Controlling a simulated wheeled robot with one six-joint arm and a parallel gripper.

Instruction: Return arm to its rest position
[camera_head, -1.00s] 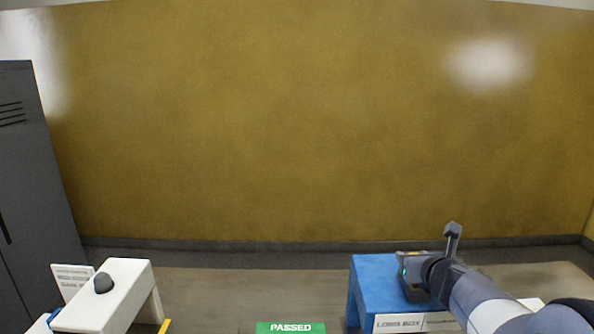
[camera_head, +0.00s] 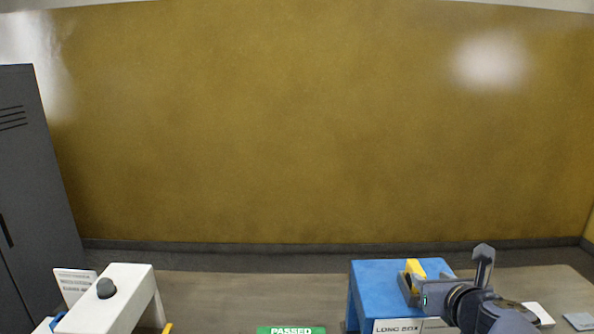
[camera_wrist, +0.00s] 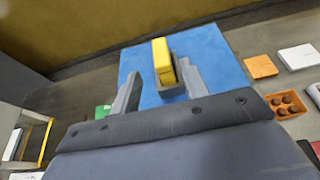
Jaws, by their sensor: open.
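My gripper (camera_wrist: 160,88) is open, with its two grey fingers apart in the wrist view. In the head view my gripper (camera_head: 446,274) is at the lower right, beside and above the blue stand (camera_head: 372,290). A yellow block (camera_wrist: 162,58) shows beyond the fingers in the wrist view, in a grey slot or holder on the blue stand (camera_wrist: 212,48). The yellow piece also shows in the head view (camera_head: 414,268), partly hidden by my gripper. I cannot tell whether the fingers touch it.
A white stand (camera_head: 110,300) with a dark knob (camera_head: 105,288) is at the lower left. A green PASSED sign (camera_head: 291,330) lies at bottom centre. An orange tray (camera_wrist: 288,104) with round brown pieces is right of the blue stand. A grey locker (camera_head: 35,170) stands left.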

